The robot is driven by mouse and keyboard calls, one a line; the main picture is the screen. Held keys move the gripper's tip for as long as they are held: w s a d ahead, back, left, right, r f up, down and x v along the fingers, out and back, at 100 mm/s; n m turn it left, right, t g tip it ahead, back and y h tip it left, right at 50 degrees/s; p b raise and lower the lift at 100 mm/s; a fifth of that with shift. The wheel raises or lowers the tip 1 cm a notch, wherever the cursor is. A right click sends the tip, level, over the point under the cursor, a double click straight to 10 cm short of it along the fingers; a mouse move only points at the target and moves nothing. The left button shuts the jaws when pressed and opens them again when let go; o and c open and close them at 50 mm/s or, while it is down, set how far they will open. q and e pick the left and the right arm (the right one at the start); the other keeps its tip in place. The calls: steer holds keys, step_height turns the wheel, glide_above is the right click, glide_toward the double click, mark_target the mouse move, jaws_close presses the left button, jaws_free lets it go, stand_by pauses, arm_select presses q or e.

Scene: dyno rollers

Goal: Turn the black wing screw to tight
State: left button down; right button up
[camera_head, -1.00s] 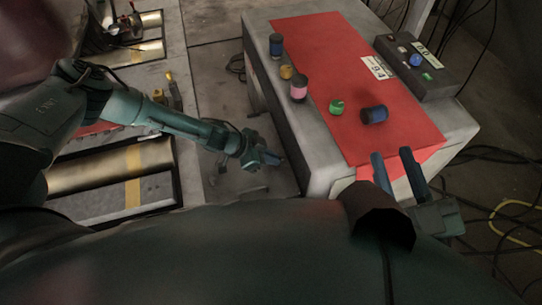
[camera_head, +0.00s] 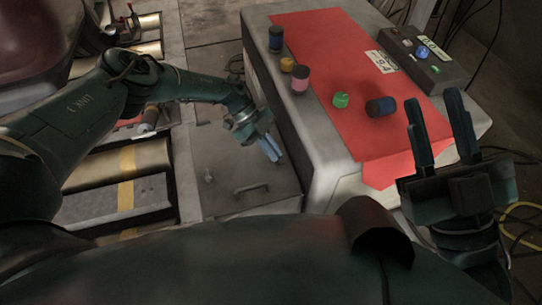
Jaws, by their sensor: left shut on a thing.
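My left gripper (camera_head: 271,149) is at the end of the arm from the left, pointing down to the right beside the left side of the white table (camera_head: 328,158). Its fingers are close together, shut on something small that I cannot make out. It is above a grey floor panel (camera_head: 228,196) with a bar handle (camera_head: 263,188). A small knob-like piece (camera_head: 208,177) stands on this panel; I cannot tell whether it is the black wing screw. I see no clear wing screw elsewhere. My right gripper (camera_head: 435,97) is open and empty, fingers upward, at the table's near right corner.
A control box (camera_head: 425,60) sits at the right. Rollers (camera_head: 110,165) lie at the left.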

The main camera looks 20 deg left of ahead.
arm_select(q)
steer(key=shift+w+d+m+g+y+b, duration=0.15)
steer(key=shift+m+g+y+b, duration=0.4)
steer(key=shift+m+g, duration=0.6)
arm_select(e)
steer(key=shift+s+d+r+n+y, duration=0.1)
steer(key=shift+s+r+n+y, duration=0.1)
steer(key=shift+r+n+y, duration=0.45)
steer(key=shift+s+r+n+y, duration=0.15)
steer(key=shift+r+n+y, duration=0.2)
steer(key=shift+n+y, duration=0.6)
arm_select(q)
steer(key=shift+m, duration=0.25)
steer(key=c, duration=1.6)
jaws_free()
steer(key=shift+o, duration=0.2)
arm_select(e)
steer(key=shift+r, duration=0.1)
